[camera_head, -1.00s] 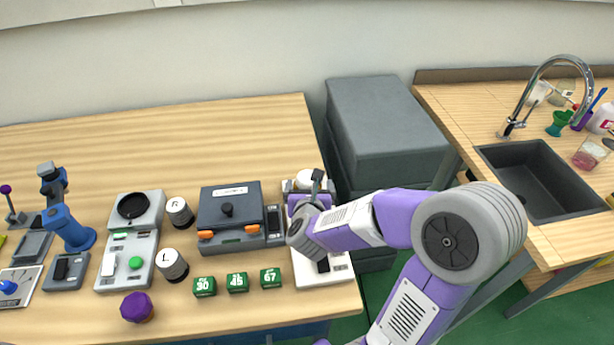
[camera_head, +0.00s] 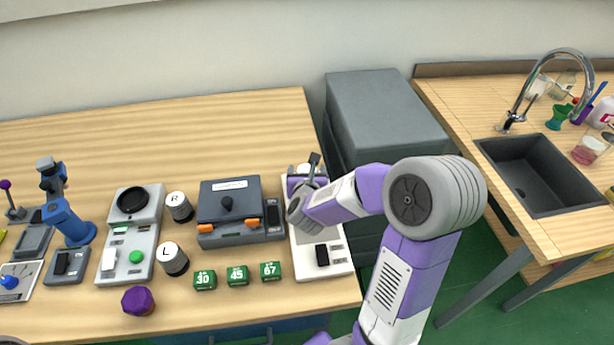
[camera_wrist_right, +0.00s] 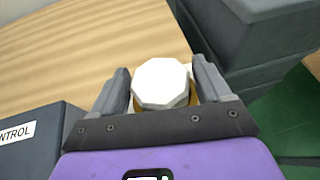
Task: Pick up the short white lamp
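The short white lamp (camera_wrist_right: 160,84) has a faceted white top with a yellowish part below it. In the right wrist view it sits between the two grey fingers of my right gripper (camera_wrist_right: 162,88), which stand apart on either side of it. No firm grip on it shows. In the head view the lamp (camera_head: 303,169) is a small white patch at the back of a white panel (camera_head: 337,260), mostly hidden by my right gripper (camera_head: 305,177). My left gripper is not in view.
A dark grey box with orange latches (camera_head: 228,208) stands just left of the white panel. A grey cabinet (camera_head: 385,110) stands beyond the table's right edge. The table back is clear.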

